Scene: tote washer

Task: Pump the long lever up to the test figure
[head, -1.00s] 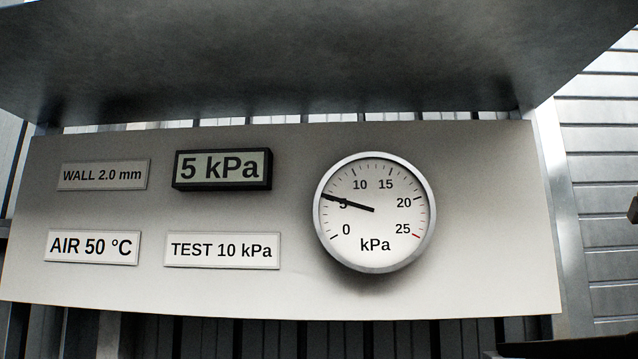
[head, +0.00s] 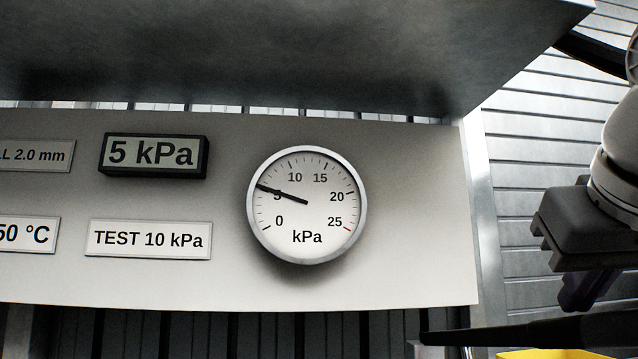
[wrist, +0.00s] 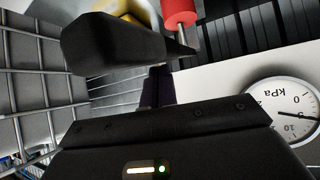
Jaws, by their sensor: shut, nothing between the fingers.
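The round gauge (head: 307,230) on the grey panel has its needle at about 5 kPa; it also shows upside down in the wrist view (wrist: 290,110). The digital display (head: 153,155) reads 5 kPa. The test plate (head: 149,240) reads TEST 10 kPa. My gripper (head: 575,303) is at the right, pointing down, shut and empty; its dark fingers show in the wrist view (wrist: 157,75). A red cylinder (wrist: 180,12) on a thin metal rod is beyond the fingers. I cannot tell whether it belongs to the long lever.
A dark tapered bar (head: 530,332) crosses low at the right, close to my gripper, over a yellow part (head: 575,354). A metal hood (head: 270,60) overhangs the panel (head: 400,275). A wire rack (wrist: 30,90) stands at the left of the wrist view.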

